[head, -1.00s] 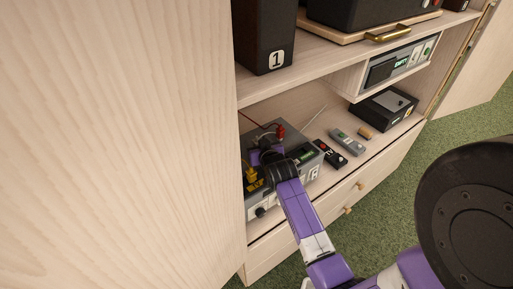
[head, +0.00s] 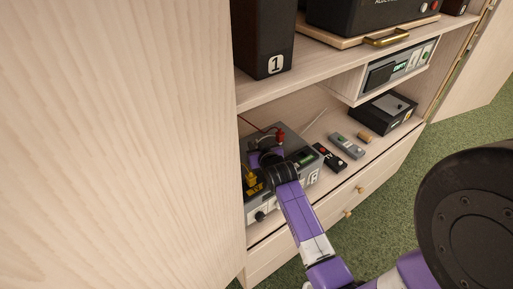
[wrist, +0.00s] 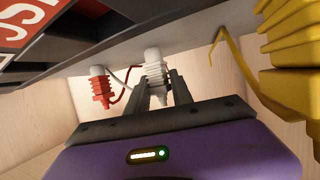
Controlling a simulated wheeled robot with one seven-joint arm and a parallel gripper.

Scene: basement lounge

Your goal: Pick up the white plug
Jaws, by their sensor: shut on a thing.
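The white plug (wrist: 153,70) is ribbed and pale and stands between my gripper's two grey fingers in the wrist view. My gripper (wrist: 160,92) is shut on it. In the head view my gripper (head: 266,157) is over the top of a grey device (head: 310,164) on the lower shelf, and the white plug is hidden there. I cannot tell whether the plug is clear of a socket.
Remotes (head: 347,145) and a black box (head: 385,109) lie right of the device. The upper shelf (head: 310,70) is above.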

